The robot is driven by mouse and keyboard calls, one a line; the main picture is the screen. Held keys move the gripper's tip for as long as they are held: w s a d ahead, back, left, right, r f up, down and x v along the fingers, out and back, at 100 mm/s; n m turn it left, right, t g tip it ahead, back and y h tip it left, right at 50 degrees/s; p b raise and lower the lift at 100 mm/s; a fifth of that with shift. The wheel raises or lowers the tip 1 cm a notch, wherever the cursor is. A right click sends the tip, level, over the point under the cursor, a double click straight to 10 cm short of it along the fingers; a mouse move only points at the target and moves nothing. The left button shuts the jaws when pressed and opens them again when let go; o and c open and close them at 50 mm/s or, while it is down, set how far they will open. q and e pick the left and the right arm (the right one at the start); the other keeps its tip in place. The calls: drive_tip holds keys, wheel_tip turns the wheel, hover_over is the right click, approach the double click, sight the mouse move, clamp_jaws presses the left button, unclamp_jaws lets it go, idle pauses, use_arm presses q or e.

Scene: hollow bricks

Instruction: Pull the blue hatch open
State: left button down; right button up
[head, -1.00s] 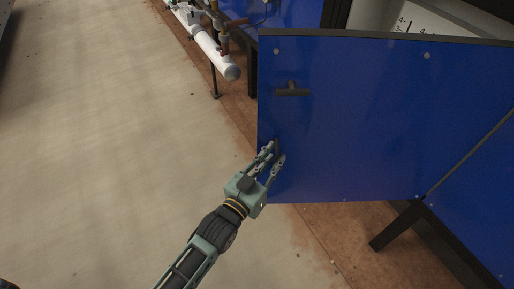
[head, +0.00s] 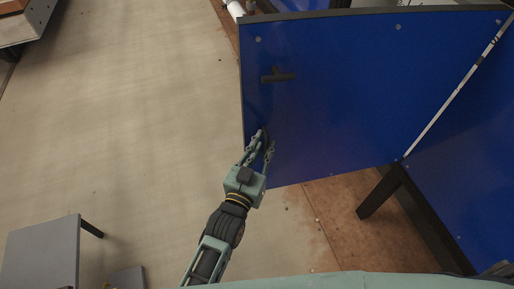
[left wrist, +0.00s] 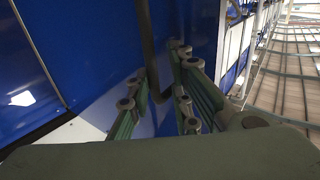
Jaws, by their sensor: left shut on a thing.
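The blue hatch (head: 340,95) is a large flat panel with a dark edge, standing out at an angle from the blue panel at right, with a pale gap along its right edge. A dark T-shaped latch (head: 278,76) sits at its upper left. My left gripper (head: 263,143) is at the hatch's lower left edge. In the left wrist view, my left gripper's fingers (left wrist: 163,88) are shut around a dark bar handle (left wrist: 148,45) in front of the blue surface. In the head view the fingers mostly hide this handle. My right gripper is not in view.
A fixed blue panel (head: 465,150) continues at right. A dark support leg (head: 380,192) stands below the hatch. A grey table (head: 42,250) is at the lower left. The pale floor (head: 140,130) left of the hatch is clear.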

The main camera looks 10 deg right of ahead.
use_arm(q)
drive_tip(key=shift+s+d+r, duration=0.2)
drive_tip(key=shift+d+r, duration=0.05)
drive_tip(key=shift+d, duration=0.25)
drive_tip(key=c, duration=2)
unclamp_jaws()
drive_tip(key=shift+o, duration=0.8)
drive_tip(key=shift+d, duration=0.1)
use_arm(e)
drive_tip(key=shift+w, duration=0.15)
use_arm(q)
drive_tip(key=shift+d, duration=0.1)
